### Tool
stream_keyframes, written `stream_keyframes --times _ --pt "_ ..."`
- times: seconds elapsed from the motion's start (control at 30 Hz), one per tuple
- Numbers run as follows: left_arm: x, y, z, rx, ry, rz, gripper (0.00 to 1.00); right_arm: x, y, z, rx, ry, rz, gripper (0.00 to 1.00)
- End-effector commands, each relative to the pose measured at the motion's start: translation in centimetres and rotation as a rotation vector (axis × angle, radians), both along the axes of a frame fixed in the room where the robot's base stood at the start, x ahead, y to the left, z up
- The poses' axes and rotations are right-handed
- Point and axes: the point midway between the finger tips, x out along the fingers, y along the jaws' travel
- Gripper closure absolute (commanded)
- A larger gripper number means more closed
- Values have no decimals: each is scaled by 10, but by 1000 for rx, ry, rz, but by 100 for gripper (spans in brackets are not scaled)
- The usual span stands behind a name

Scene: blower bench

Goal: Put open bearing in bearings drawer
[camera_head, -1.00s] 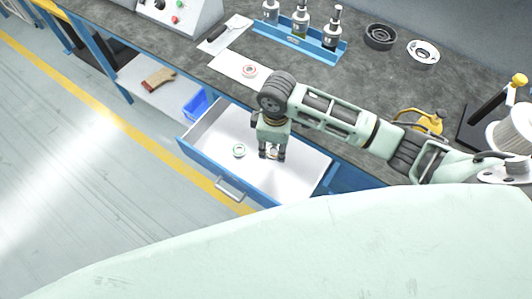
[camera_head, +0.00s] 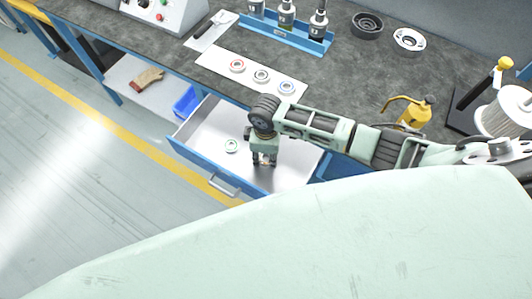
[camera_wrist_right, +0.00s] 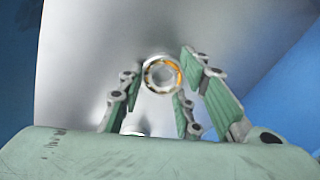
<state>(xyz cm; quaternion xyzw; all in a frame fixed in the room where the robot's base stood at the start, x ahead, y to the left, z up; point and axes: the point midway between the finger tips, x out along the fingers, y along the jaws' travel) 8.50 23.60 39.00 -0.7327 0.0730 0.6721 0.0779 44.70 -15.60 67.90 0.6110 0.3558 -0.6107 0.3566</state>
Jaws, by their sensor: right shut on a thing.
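My right gripper (camera_head: 264,162) points down inside the open drawer (camera_head: 196,153), which has a blue front and a white interior. It is shut on the open bearing (camera_wrist_right: 149,76), a small metal ring with an orange-brown cage showing, held between the fingertips in the right wrist view. In the head view the fingers mostly hide this bearing. I cannot tell whether it touches the drawer floor. A green-ringed bearing (camera_head: 232,145) lies on the drawer floor to the left of the gripper. My left gripper is not in view.
On the bench, a white strip (camera_head: 215,60) carries a red-ringed bearing (camera_head: 237,65), a dark-ringed one (camera_head: 261,75) and a blue-ringed one (camera_head: 286,87). A blue bin (camera_head: 186,102) and glove (camera_head: 148,79) are left of the drawer.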

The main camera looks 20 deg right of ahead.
Motion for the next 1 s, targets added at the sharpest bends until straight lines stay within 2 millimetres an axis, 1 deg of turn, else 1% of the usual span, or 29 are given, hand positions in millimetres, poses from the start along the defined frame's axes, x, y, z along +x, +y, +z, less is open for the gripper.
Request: stream_keyframes --times 0.03,0.07,0.27,0.53,0.67,0.77,1.0 --pt "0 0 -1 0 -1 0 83 0 0 -2 0 0 0 97" --pt "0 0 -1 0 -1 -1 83 0 0 -3 0 0 0 68" --pt "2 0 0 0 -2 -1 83 0 0 -2 0 0 0 50" --pt "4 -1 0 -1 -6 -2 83 0 0 -2 0 0 0 50" --pt "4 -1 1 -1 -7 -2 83 0 0 6 1 0 0 50" --pt "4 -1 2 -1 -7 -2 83 1 1 20 2 -2 1 50" --pt "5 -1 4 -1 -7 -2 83 1 0 73 2 -3 2 50"
